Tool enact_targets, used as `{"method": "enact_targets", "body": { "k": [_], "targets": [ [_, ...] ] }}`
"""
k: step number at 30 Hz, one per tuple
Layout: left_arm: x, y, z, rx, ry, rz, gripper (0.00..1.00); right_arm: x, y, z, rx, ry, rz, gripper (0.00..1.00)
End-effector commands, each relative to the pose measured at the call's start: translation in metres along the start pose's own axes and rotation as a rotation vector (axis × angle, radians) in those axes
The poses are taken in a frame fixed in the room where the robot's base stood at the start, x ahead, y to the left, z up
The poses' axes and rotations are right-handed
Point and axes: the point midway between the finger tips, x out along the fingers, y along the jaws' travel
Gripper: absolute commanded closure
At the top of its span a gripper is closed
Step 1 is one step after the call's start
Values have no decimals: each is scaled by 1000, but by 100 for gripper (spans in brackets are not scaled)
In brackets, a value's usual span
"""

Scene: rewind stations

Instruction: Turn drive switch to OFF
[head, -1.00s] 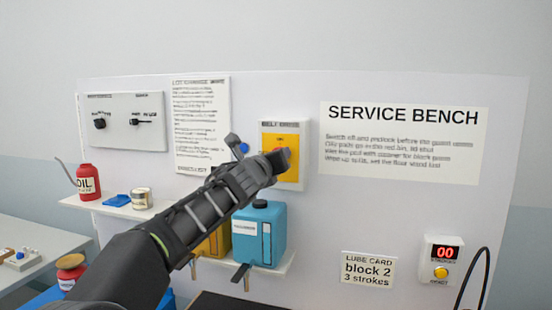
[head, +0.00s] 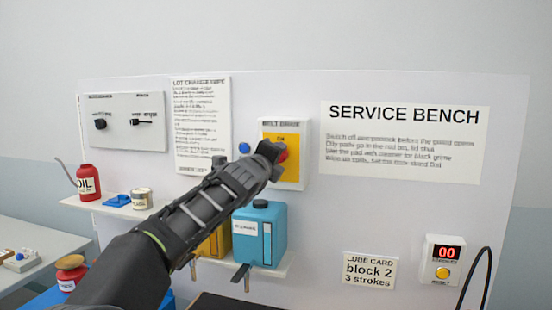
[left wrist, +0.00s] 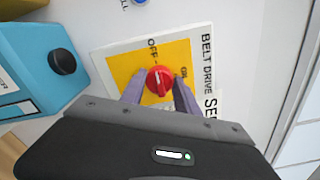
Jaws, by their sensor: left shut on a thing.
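The belt drive switch is a red round knob (head: 283,155) on a yellow plate (head: 294,139) within a white panel marked BELT DRIVE. In the left wrist view the red knob (left wrist: 160,80) sits between my left gripper's two fingers (left wrist: 158,90), which are shut on it. The OFF label (left wrist: 152,48) and ON label (left wrist: 184,72) show near the knob. I cannot tell clearly which label the knob points to. In the head view my left gripper (head: 269,156) partly covers the knob and plate. My right gripper is not in view.
A blue jug (head: 262,225) stands on a shelf below the switch. A blue round item (head: 244,148) is left of the switch panel. A red oil can (head: 88,183) is on the left shelf. A counter box (head: 443,262) reads 00 at right.

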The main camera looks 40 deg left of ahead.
Motion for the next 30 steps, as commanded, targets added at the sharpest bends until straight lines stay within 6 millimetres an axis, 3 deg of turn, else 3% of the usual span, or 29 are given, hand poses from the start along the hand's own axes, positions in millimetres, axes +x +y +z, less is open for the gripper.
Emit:
{"method": "enact_targets", "body": {
  "k": [14, 15, 22, 30],
  "targets": [
    [0, 0, 0, -20, -1, 1, 100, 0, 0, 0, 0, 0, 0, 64],
    [0, 0, 0, -20, -1, 1, 60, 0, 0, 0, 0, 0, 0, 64],
    [0, 0, 0, -18, 0, 0, 42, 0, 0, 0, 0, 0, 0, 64],
    [-1, 0, 0, -17, 0, 0, 41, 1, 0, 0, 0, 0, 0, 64]
  ]
}}
